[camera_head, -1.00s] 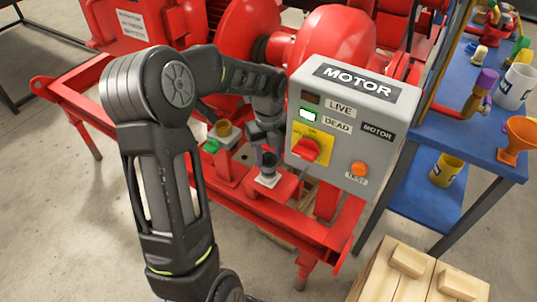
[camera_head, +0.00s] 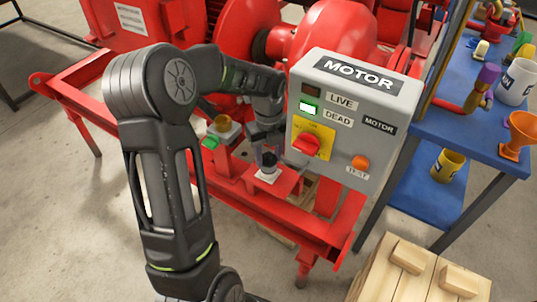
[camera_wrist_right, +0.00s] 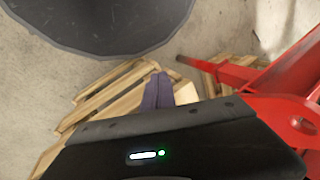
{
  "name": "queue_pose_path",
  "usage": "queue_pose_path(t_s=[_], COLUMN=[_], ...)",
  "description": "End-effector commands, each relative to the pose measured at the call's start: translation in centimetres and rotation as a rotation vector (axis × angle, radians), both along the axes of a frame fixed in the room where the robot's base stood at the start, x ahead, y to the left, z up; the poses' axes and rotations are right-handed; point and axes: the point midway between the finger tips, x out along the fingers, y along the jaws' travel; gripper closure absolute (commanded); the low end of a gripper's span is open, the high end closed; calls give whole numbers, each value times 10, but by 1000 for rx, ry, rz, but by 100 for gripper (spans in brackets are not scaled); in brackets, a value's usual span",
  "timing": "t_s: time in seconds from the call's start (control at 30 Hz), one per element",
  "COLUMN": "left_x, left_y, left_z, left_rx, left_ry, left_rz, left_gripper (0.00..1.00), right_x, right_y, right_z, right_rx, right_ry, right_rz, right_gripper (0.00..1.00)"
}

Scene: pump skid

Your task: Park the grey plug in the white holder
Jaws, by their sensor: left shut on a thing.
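The white holder (camera_head: 267,177) is a small pale square block on a red bracket, left of and below the grey motor box in the head view. My left gripper (camera_head: 268,156) points down just above it and is shut on a small dark piece, which I take to be the grey plug (camera_head: 269,159). The fingers and wrist partly hide the plug, and I cannot tell whether it touches the holder. My right gripper (camera_wrist_right: 157,90) shows purple fingers side by side in the right wrist view, shut with nothing visible between them.
The grey motor box (camera_head: 350,120) with a red switch stands close right of my left gripper. Red pump frame lies around; a blue shelf (camera_head: 470,130) and wooden crate (camera_head: 400,280) stand right.

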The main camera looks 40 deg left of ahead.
Motion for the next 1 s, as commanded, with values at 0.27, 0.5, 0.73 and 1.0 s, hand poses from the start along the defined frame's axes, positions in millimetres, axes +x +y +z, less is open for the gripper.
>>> queue_pose_path(t_s=[0.27,0.5,0.73,1.0], left_x=[0,0,0,1], left_y=[0,0,0,0], left_z=[-2,-2,-2,6], left_rx=[0,0,0,1], left_ry=[0,0,0,-2], left_rz=[0,0,0,0], left_gripper=[100,41,32,32], right_x=[0,0,0,0], right_y=[0,0,0,0], right_z=[-1,-1,-1,0], right_rx=[0,0,0,0], right_ry=[0,0,0,0], right_rz=[0,0,0,1], right_gripper=[100,100,100,100])
